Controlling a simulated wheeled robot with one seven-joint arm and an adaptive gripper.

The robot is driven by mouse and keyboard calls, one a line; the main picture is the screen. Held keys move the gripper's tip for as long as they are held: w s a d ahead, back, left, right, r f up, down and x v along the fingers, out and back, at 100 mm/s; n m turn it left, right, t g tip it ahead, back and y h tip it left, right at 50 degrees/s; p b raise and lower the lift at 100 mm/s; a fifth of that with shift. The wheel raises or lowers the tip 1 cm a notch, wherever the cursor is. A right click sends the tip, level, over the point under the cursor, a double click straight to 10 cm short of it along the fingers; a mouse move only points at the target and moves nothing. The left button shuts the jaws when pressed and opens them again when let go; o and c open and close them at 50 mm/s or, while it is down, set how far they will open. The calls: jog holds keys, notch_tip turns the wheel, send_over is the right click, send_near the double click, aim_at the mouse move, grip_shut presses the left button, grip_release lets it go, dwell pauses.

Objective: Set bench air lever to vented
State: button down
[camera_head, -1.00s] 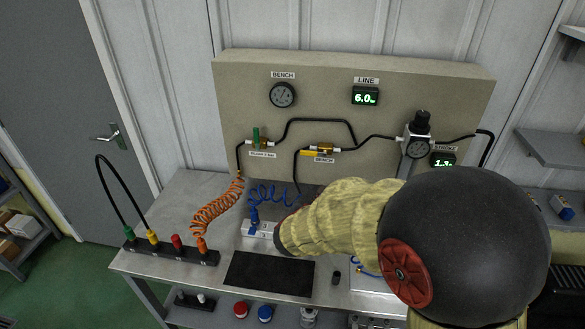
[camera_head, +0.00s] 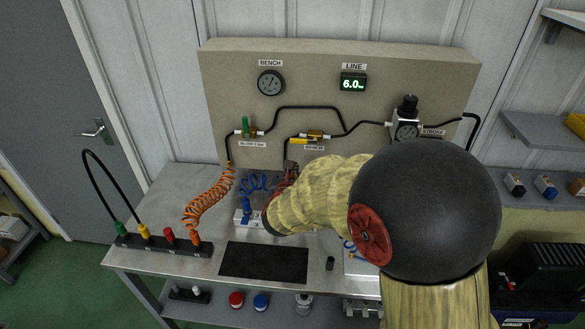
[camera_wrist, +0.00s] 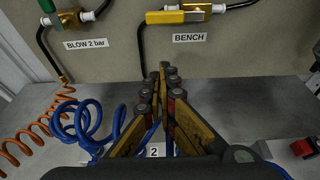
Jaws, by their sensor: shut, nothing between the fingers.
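The bench air lever is a yellow handle (camera_head: 299,140) on a brass valve above the BENCH label (camera_head: 314,147) on the beige panel. In the wrist view the yellow lever (camera_wrist: 180,17) lies level, along the pipe, at the top centre. My gripper (camera_wrist: 163,68) is shut and empty, its fingertips together just below and left of the BENCH label, apart from the lever. In the head view my gripper (camera_head: 290,167) is in front of the panel, below the valve, partly hidden by my arm.
The green-handled BLOW valve (camera_head: 246,128) is left of the bench valve. Orange (camera_head: 207,203) and blue (camera_head: 252,184) coiled hoses rise from the bench below. The BENCH gauge (camera_head: 271,83) is above; the LINE display (camera_head: 353,83) reads 6.0. A black mat (camera_head: 264,262) lies in front.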

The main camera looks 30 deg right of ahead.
aim_at(299, 141)
jog(key=b+x, duration=0.2)
jog(key=x, duration=0.6)
jog(key=shift+s+r+p, duration=0.1)
jog(key=shift+r+p, duration=0.4)
jog(key=shift+r, duration=1.5)
jog(key=shift+a, duration=0.25)
